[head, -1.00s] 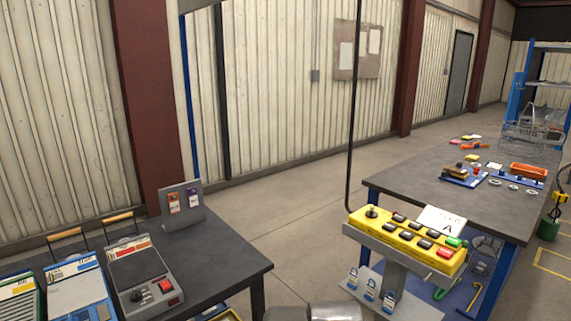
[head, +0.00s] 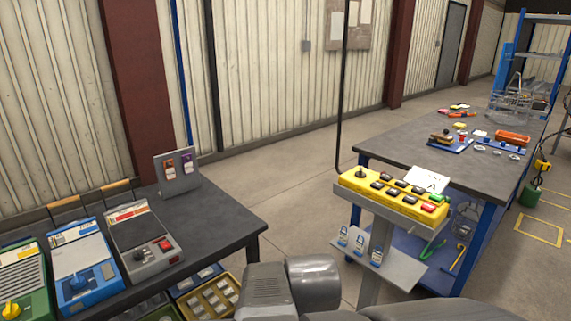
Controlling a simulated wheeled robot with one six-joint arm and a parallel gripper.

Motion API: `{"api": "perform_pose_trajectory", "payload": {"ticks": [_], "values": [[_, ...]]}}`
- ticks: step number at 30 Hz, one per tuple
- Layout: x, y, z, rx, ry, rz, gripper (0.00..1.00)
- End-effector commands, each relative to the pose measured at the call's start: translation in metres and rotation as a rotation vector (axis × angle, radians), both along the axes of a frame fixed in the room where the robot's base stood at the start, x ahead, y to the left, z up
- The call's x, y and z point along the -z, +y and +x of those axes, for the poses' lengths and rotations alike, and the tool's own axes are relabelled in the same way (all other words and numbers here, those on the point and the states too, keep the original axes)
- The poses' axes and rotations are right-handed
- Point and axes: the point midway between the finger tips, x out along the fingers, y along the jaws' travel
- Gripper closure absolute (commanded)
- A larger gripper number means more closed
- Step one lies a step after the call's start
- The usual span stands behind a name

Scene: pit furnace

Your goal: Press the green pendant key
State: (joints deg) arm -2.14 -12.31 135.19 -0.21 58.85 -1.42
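The yellow pendant (head: 392,193) lies on a grey stand to the right of centre in the head view, with a black cable rising from its left end. Its top carries several dark keys, a black knob at the left, and a red key (head: 429,208) at the right end. The green key (head: 439,197) sits beside the red one at the right end, toward the back. Grey links of my arm show at the bottom centre, in front of and below the stand. My gripper is not visible, so its distance from the green key cannot be told.
A workbench (head: 400,148) with tools stands behind the pendant. A dark table (head: 220,222) with control boxes is at the left. Open floor (head: 300,200) lies between the tables.

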Motion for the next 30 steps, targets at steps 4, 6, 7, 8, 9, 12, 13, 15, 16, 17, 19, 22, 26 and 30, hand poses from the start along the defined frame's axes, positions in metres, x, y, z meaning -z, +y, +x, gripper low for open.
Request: {"api": "perform_pose_trajectory", "payload": {"ticks": [4,6,7,8,9,12,13,15,16,17,19,22,26,30], "values": [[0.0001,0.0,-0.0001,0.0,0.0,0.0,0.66],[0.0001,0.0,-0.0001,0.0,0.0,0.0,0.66],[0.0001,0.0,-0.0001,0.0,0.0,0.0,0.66],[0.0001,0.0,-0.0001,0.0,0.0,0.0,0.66],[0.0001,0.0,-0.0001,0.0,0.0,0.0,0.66],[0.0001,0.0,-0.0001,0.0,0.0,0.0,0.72],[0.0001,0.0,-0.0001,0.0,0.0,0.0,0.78],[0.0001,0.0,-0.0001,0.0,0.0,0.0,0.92],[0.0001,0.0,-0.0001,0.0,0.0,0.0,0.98],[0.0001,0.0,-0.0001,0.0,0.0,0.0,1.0],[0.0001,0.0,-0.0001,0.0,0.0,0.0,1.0],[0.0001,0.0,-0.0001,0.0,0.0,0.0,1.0],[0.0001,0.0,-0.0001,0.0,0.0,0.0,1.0],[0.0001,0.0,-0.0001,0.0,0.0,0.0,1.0]]}}
